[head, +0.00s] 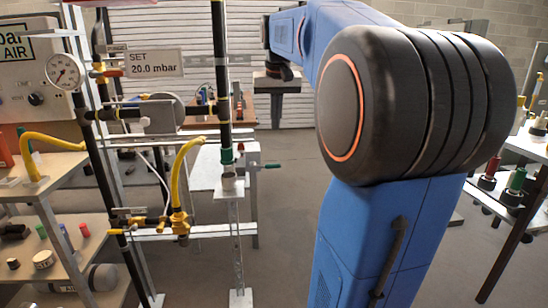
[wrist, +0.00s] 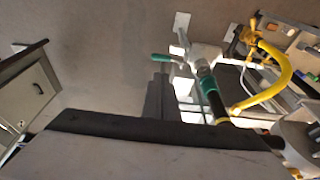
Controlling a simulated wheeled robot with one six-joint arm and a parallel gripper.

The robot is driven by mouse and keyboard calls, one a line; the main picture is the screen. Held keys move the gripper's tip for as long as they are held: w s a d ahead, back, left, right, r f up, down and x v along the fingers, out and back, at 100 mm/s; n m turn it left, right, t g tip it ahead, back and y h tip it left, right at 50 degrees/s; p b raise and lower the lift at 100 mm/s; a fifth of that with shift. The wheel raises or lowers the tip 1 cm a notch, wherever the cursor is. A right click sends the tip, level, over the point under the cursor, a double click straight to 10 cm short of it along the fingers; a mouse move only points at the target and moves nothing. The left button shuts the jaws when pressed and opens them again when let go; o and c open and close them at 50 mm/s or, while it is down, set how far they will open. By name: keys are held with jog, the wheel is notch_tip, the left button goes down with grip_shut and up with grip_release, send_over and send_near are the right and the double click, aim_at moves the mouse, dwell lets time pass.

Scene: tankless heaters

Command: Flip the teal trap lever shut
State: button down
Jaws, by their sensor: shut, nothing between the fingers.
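The teal lever (head: 268,166) sticks out roughly level to the right of the trap (head: 229,172) at the foot of a black vertical pipe. The trap has a green collar and a pale lower body. In the wrist view the teal lever (wrist: 160,58) points left from the trap assembly, near the top middle. My gripper (head: 276,92) hangs above and to the right of the lever in the head view, apart from it. In the wrist view my gripper (wrist: 160,95) shows as dark fingers, closed and empty, below the lever in the picture.
Yellow gas hoses (head: 178,185) and a black pipe rack stand left of the trap. A sign reading SET 20.0 mbar (head: 154,63) and a gauge (head: 64,71) are at upper left. Shelves (head: 75,240) stand at left, a bench at right. Open floor lies between.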

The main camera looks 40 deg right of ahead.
aim_at(277, 166)
jog(key=x, duration=1.4)
jog(key=shift+d, duration=0.1)
dwell(0.4)
jog(key=shift+s+d+f+t+y, duration=0.2)
jog(key=shift+d+f+t+y, duration=0.05)
jog(key=shift+f+t+y, duration=0.3)
jog(key=shift+s+d+f+m+t+y, duration=0.15)
jog(key=shift+f+t+y, duration=0.15)
jog(key=shift+f+y, duration=0.15)
jog(key=shift+d+f+m+t+y, duration=0.15)
jog(key=shift+f+t+y, duration=0.15)
jog(key=shift+y, duration=0.2)
jog(key=w+a+f+m+t+y, duration=0.2)
jog(key=a+f+t+y, duration=0.1)
jog(key=f+t+y, duration=0.5)
jog(key=shift+a+f+y, duration=0.3)
jog(key=shift+f+y, duration=0.1)
jog(key=shift+y, duration=0.5)
jog(key=shift+w+a, duration=0.1)
jog(key=shift+w, duration=0.1)
